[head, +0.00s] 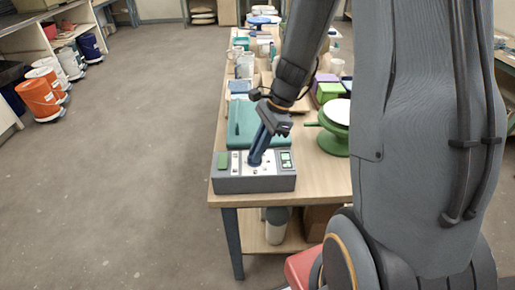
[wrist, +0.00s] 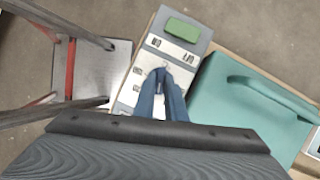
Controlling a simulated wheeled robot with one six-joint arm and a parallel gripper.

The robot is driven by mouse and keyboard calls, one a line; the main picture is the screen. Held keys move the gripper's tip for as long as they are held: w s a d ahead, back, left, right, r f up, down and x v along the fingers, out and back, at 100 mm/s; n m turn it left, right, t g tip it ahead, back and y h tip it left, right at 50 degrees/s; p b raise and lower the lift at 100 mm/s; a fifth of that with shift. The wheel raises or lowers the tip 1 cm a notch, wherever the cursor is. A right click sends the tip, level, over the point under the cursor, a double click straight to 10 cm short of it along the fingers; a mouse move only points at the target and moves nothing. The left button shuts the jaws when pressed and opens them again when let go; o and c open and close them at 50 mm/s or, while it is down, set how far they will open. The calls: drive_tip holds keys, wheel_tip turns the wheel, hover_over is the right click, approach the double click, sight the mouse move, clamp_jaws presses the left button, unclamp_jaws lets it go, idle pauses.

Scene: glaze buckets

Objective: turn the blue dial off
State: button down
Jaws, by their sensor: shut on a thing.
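A grey control box (head: 254,184) with a pale top panel sits at the near end of the wooden table. A green block and a small display are on its panel. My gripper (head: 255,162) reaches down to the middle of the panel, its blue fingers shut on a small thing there. In the wrist view, my gripper (wrist: 158,90) is over the panel of the control box (wrist: 147,58), between the green block (wrist: 182,29) and the near part. The blue dial is mostly hidden between the fingers, and its setting cannot be read.
A teal case (head: 243,122) lies right behind the box; it is close beside the gripper in the wrist view (wrist: 245,100). A green turntable (head: 334,140) stands to the right. Mugs crowd the table behind. Orange and white buckets (head: 40,98) stand far left; the floor between is clear.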

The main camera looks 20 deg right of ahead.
drive_tip(key=n+g+p, duration=0.1)
drive_tip(key=n, duration=0.2)
drive_tip(key=shift+w+r+n, duration=0.1)
drive_tip(key=shift+w+n, duration=0.05)
drive_tip(key=shift+n, duration=0.25)
drive_tip(key=n+g, duration=0.1)
drive_tip(key=n+p, duration=0.1)
drive_tip(key=n, duration=0.1)
drive_tip(key=shift+w+a+n+g+h, duration=0.1)
drive_tip(key=shift+a+n+g+h, duration=0.05)
drive_tip(key=shift+n+g+h, duration=0.2)
drive_tip(key=n+g+h+p, duration=0.1)
drive_tip(key=n, duration=0.2)
drive_tip(key=shift+w+a+n, duration=0.1)
drive_tip(key=shift+n, duration=0.15)
drive_tip(key=shift+n+g+h, duration=0.25)
drive_tip(key=shift+n+h, duration=0.4)
drive_tip(key=shift+n, duration=1.05)
drive_tip(key=shift+p, duration=0.3)
drive_tip(key=c, duration=1.8)
unclamp_jaws()
drive_tip(key=shift+w, duration=0.1)
